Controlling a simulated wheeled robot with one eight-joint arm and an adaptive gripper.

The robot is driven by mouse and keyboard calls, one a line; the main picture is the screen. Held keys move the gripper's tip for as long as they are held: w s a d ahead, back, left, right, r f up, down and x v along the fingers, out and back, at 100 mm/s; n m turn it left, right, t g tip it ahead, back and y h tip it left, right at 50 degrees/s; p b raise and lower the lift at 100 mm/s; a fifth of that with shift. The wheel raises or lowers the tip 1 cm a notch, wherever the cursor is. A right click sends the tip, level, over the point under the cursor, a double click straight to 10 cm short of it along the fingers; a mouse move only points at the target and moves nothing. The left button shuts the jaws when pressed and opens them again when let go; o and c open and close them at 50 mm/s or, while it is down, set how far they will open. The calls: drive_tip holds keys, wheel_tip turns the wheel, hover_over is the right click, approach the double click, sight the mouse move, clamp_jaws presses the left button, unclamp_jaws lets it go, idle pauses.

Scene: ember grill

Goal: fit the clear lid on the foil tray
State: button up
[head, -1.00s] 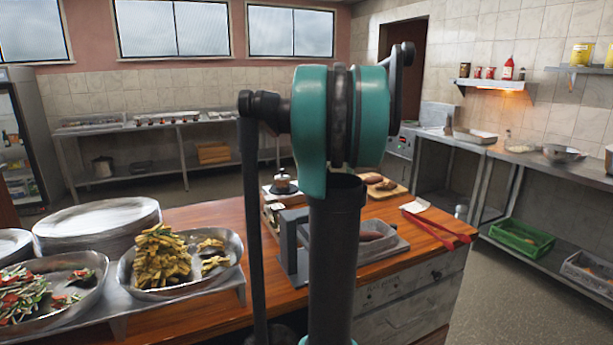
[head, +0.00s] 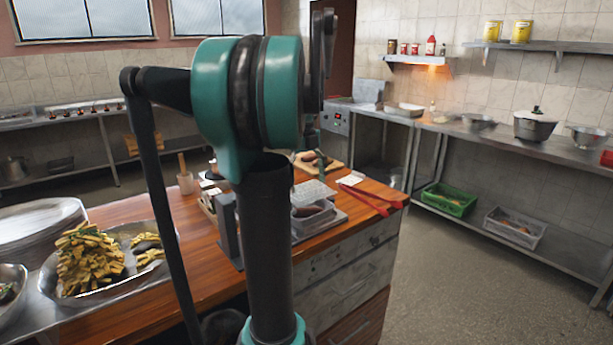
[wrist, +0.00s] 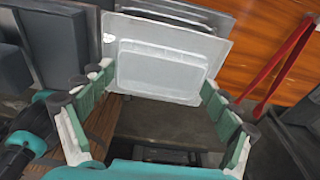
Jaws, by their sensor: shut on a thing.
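My gripper (wrist: 158,82) is shut on the clear lid (wrist: 162,66), its green-padded fingers at the lid's left and right sides in the wrist view. The lid looks pale, with a raised rectangular panel. In the head view the lid (head: 313,189) shows just above and behind the foil tray (head: 318,224), which holds something brown. Whether lid and tray touch, I cannot tell. In the wrist view the lid hides most of what lies beneath it. My arm covers much of the gripper in the head view.
Red tongs (head: 372,200) lie to the right of the tray on the wooden counter (head: 160,288). A cutting board (head: 328,167) with brown food lies behind. A grey upright block (head: 228,230) stands left of the tray. A platter of fries (head: 95,262) is at left.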

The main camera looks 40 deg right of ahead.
drive_tip(key=shift+f, duration=2)
drive_tip(key=o, duration=0.6)
drive_tip(key=r, duration=0.4)
drive_tip(key=w+r, duration=0.1)
drive_tip(key=r, duration=0.7)
drive_tip(key=shift+w, duration=0.25)
